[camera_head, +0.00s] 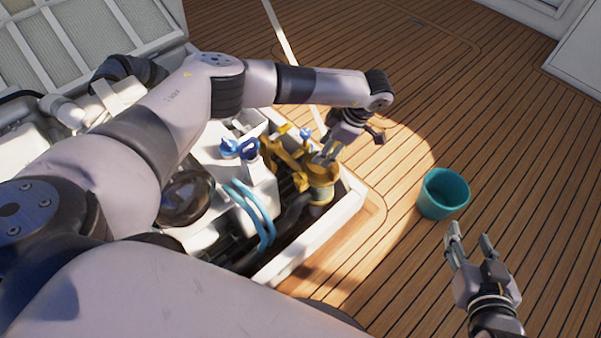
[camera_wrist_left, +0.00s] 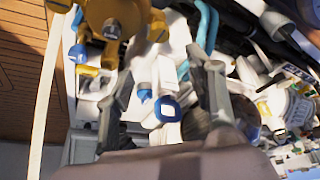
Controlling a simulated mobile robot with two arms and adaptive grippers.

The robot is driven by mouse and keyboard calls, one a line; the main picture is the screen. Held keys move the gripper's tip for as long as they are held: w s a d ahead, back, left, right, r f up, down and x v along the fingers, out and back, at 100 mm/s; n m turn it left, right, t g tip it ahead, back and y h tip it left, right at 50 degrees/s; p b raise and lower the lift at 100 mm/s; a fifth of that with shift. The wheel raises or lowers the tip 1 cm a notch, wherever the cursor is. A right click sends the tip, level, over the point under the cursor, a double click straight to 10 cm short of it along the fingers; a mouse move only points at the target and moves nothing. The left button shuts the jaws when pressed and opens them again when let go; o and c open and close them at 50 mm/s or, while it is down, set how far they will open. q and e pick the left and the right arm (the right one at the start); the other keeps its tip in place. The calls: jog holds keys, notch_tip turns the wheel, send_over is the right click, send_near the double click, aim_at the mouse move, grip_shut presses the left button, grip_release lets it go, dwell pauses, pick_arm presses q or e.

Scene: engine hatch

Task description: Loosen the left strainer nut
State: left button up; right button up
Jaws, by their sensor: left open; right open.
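The brass strainer (camera_head: 321,172) with a clear bowl stands at the right end of the open engine hatch. In the left wrist view the brass strainer top (camera_wrist_left: 128,12) is at the upper left, with a grey bolt head at its middle and brass lugs at its rim. I cannot tell which lug is the left strainer nut. My left gripper (camera_head: 329,153) is open just above the strainer top; its spread fingers (camera_wrist_left: 160,68) show empty in the wrist view. I cannot tell whether they touch the strainer. My right gripper (camera_head: 468,240) is open and empty over the deck.
A teal bucket (camera_head: 444,194) stands on the wooden deck, beyond my right gripper. Blue valve handles (camera_head: 240,149) and light blue hoses (camera_head: 250,213) lie left of the strainer. The white hatch rim (camera_head: 312,243) borders the opening. The deck to the right is mostly clear.

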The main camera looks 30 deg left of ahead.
pick_arm(q)
jog(key=b, duration=0.2)
send_near(300, 177)
jog(key=f, duration=0.1)
jog(key=b+x, duration=0.1)
jog(key=x, duration=0.6)
jog(key=shift+a, duration=0.15)
jog(key=shift+a+f+b, duration=0.15)
jog(key=shift+f+b, duration=0.2)
pick_arm(e)
notch_tip(300, 177, up, 17)
jog(key=w+a+t+y, duration=0.1)
jog(key=a+t+y, duration=0.1)
jog(key=t, duration=0.8)
jog(key=shift+w+a+y, duration=0.15)
jog(key=shift+a+y, duration=0.25)
jog(key=shift+y, duration=0.4)
jog(key=shift+f+n, duration=0.15)
jog(key=shift+n, duration=0.15)
